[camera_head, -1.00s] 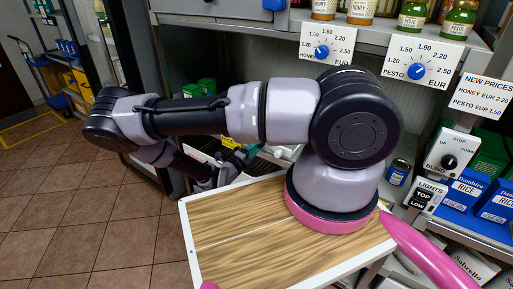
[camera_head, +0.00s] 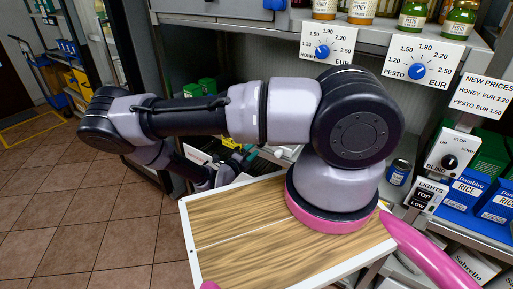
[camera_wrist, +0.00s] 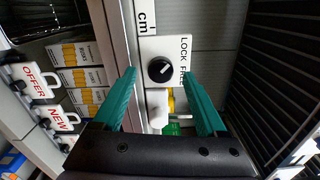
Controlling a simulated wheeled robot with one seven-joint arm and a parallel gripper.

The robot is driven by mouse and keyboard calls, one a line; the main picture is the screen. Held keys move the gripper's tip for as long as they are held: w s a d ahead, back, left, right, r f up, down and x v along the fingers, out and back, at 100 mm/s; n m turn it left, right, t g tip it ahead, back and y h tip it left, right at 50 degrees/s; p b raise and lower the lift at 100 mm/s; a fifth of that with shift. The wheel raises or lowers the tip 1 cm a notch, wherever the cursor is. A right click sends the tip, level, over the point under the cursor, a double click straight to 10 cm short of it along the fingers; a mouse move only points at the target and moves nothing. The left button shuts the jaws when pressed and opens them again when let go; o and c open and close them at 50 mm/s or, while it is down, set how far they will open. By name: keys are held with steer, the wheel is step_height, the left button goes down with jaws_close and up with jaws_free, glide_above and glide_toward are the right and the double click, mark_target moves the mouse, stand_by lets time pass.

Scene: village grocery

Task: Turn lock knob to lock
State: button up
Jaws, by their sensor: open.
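The lock knob (camera_wrist: 160,69) is a round black knob on a white plate (camera_wrist: 183,47) marked LOCK and FREE, in the middle of the wrist view. The lettering runs sideways. A pale mark shows on the knob, but I cannot tell for certain which word it points at. My gripper (camera_wrist: 159,73) is open, its two teal fingers on either side of the knob in the picture. Whether the fingertips reach it or touch it I cannot tell. In the head view my arm mostly hides the gripper, and the lock knob does not show clearly.
Two blue price dials (camera_head: 322,51) and (camera_head: 416,71) sit on the shelf front. A blind switch (camera_head: 450,161) and a lights panel (camera_head: 428,196) are at the right. The wrist view shows yellow-white boxes (camera_wrist: 80,77), OFFER (camera_wrist: 36,81) and NEW (camera_wrist: 60,119) tags, and dark slats (camera_wrist: 270,80).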

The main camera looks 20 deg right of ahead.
steer(key=v, duration=0.9)
steer(key=shift+a, duration=0.1)
